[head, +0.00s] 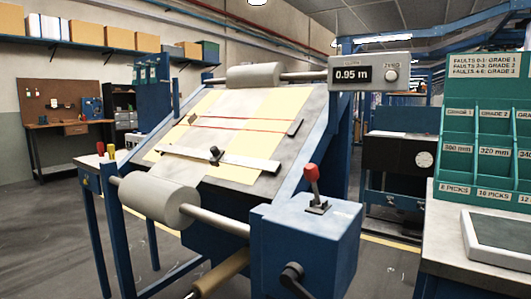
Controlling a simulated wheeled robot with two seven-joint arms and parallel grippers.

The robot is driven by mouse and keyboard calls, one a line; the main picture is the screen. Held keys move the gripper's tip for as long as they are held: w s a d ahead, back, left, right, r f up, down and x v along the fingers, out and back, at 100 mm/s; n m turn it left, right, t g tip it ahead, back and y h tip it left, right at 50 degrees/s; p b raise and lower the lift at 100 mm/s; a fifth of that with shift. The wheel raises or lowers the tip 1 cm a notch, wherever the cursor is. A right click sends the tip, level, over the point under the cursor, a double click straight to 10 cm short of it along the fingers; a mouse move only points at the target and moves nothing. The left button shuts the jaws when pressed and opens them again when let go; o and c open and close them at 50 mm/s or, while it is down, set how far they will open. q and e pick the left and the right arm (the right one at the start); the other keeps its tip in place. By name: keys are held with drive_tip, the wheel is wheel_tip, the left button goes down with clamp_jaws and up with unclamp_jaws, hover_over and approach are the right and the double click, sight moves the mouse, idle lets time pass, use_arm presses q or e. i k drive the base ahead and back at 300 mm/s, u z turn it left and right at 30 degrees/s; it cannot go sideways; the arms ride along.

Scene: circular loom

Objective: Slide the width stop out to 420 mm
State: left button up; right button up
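A sloped grey inspection board (262,180) stands at the centre. A pale flat bar (245,161) lies across its lower part. A small black knobbed piece (215,154), which looks like the width stop, sits near the middle of this bar. Any millimetre marks on the bar are too small to read. Pale yellow cloth (235,108) lies on the board, with two red lines across it above the bar. A small dark piece (295,127) sits at the right ends of the lines. Neither gripper shows in the head view.
A grey roller (160,201) runs along the board's front edge. A blue box (305,245) with a red-knobbed lever (312,176) stands at front right. A display (369,73) reads 0.95 m. A green rack (485,150) stands on the right bench.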

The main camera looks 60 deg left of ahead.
sight(217, 154)
drive_tip(key=u, duration=2.4)
drive_tip(key=k, duration=0.5)
drive_tip(key=z, duration=0.9)
drive_tip(key=i, duration=0.9)
drive_tip(key=u, duration=0.3)
